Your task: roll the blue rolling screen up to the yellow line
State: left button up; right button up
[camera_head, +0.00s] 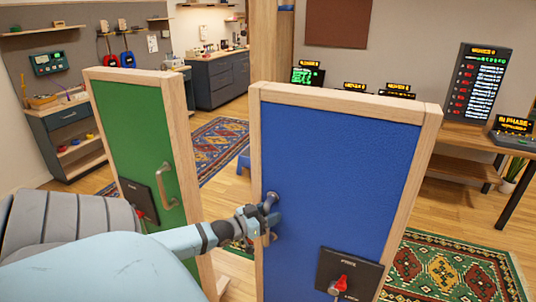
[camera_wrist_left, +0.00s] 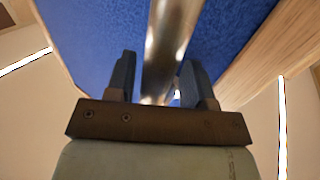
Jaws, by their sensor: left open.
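The blue rolling screen (camera_head: 335,175) stands upright in a light wooden frame in the middle of the head view. My left gripper (camera_head: 270,208) is at the left side of its blue face, at a metal handle. In the left wrist view my left gripper (camera_wrist_left: 160,85) is open, with the metal handle bar (camera_wrist_left: 170,45) running between its two fingers. I cannot tell whether either finger touches the bar. The screen's blue face (camera_wrist_left: 100,30) fills the space behind. The yellow line is not visible. My right gripper is not in view.
A green screen (camera_head: 130,130) with its own handle stands close to the left of the blue one. Black plates with red switches (camera_head: 340,286) are on both screens. A wooden desk (camera_head: 465,138) with displays stands behind right. Patterned rugs (camera_head: 450,265) lie on the floor.

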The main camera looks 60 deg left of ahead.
pick_arm(q)
jog(key=shift+s, duration=0.1)
jog(key=s, duration=1.3)
jog(key=shift+s+a+b, duration=0.3)
jog(key=shift+s+b, duration=0.05)
jog(key=shift+b, duration=0.1)
